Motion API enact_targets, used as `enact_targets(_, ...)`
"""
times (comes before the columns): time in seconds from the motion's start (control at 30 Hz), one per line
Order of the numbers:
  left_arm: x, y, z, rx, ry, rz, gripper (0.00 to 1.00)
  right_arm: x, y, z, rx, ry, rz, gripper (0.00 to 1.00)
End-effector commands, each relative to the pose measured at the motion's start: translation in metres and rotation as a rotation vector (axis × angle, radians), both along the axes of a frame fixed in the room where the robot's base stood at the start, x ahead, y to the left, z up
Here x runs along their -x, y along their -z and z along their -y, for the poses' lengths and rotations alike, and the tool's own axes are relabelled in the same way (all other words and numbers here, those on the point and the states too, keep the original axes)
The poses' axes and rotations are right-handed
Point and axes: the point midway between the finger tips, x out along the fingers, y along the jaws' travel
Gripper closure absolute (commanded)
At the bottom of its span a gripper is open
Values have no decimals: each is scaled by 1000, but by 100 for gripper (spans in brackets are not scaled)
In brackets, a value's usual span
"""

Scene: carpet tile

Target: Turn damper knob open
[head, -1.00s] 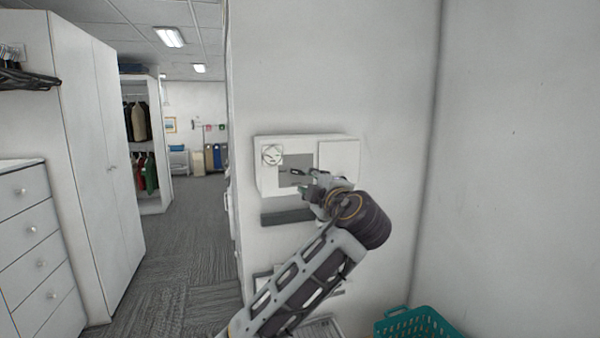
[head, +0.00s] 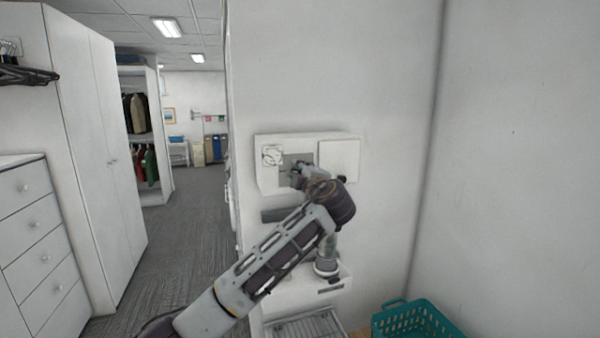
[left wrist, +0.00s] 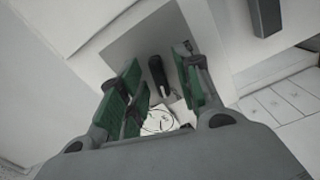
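A white box (head: 346,160) is fixed to the wall in the head view, with a grey recessed panel and a round marked dial (head: 271,155) at its upper left. A dark elongated knob (left wrist: 157,72) stands on the grey panel in the left wrist view. My left gripper (head: 296,180) is at the front of the panel. In the left wrist view its green-padded fingers (left wrist: 161,65) are apart, one on each side of the knob, with gaps showing. In the head view the gripper and arm hide most of the knob. My right gripper is not in view.
A teal basket (head: 416,322) stands at the lower right, near a slatted rack (head: 303,328). White drawers (head: 33,235) and a tall cabinet (head: 98,160) are on the left. The carpet aisle between is clear.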

Motion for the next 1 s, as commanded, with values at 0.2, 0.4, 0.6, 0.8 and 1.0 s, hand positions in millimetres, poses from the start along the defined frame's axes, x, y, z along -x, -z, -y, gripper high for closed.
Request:
enact_targets(0.2, 0, 1, 0, 0, 0, 0, 66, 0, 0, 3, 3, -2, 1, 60)
enact_targets(0.4, 0, 1, 0, 0, 0, 0, 85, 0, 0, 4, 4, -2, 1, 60)
enact_targets(0.6, 0, 1, 0, 0, 0, -1, 100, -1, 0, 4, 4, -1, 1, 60)
enact_targets(0.8, 0, 1, 0, -1, -1, -2, 100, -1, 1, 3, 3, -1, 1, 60)
enact_targets(1.0, 0, 3, 0, -13, -1, -7, 100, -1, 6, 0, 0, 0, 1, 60)
